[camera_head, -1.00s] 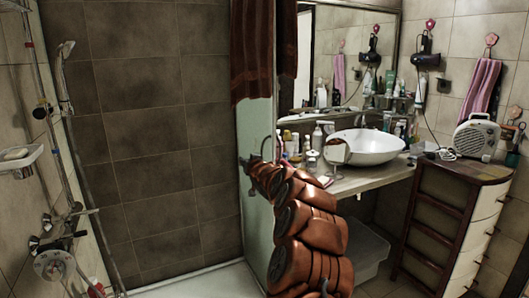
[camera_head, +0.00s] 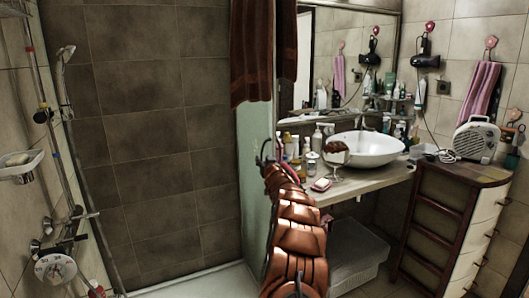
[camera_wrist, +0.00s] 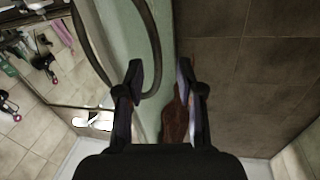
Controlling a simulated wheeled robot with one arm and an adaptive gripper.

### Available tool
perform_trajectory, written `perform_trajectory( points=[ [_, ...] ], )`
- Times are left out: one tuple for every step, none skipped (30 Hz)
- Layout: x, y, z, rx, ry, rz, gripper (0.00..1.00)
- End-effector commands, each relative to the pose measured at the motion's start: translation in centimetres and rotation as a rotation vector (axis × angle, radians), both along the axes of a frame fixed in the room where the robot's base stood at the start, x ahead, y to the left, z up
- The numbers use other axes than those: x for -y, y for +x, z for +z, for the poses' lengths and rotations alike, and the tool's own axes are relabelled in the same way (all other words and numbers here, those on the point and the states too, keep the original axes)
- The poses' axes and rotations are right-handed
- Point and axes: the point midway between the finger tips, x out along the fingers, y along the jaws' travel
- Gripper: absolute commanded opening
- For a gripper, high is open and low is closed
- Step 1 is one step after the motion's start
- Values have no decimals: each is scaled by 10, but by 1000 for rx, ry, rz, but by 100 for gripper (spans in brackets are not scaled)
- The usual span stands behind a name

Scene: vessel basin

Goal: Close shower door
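The shower door (camera_head: 256,192) is a pale green glass panel standing edge-on between the tiled shower and the sink counter. In the wrist view, the pale green panel (camera_wrist: 190,18) runs down behind the gap between my fingers. My gripper (camera_head: 268,152) is at the panel's edge, at about counter height, with my arm below it. In the wrist view my gripper (camera_wrist: 160,75) has its two dark fingers apart, with nothing visibly clamped. I cannot tell whether a finger touches the panel. The lower part of the door is partly hidden by my arm.
A brown towel (camera_head: 252,55) hangs above the panel. The sink (camera_head: 365,149) and cluttered counter (camera_head: 365,180) stand right of my arm, with a grey bin (camera_head: 357,255) below. Shower fittings (camera_head: 55,265) are at left. The shower space between is clear.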

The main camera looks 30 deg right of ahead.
Motion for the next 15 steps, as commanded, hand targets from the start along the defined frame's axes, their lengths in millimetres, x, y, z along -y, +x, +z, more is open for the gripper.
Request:
perform_trajectory(
  points=[
    [2,3,-1,-4,-2,-1,37],
    [3,5,-1,-4,-2,-2,37],
    [4,7,-1,-4,-2,-3,37],
    [4,9,0,-3,-1,-2,37],
    [4,11,1,-2,-2,-1,37],
    [4,13,1,-1,-2,-1,37],
    [5,15,1,0,-1,-1,37],
    [6,16,0,-1,0,-2,37],
    [6,19,-1,-2,3,-1,37],
    [6,21,-2,-4,2,-1,37],
    [7,23,-2,-4,1,-2,37],
    [10,24,-1,-4,2,-4,37],
    [10,26,-1,-3,1,-5,37],
    [11,28,0,-3,0,-4,37],
    [11,30,2,0,0,-4,37]
  ],
)
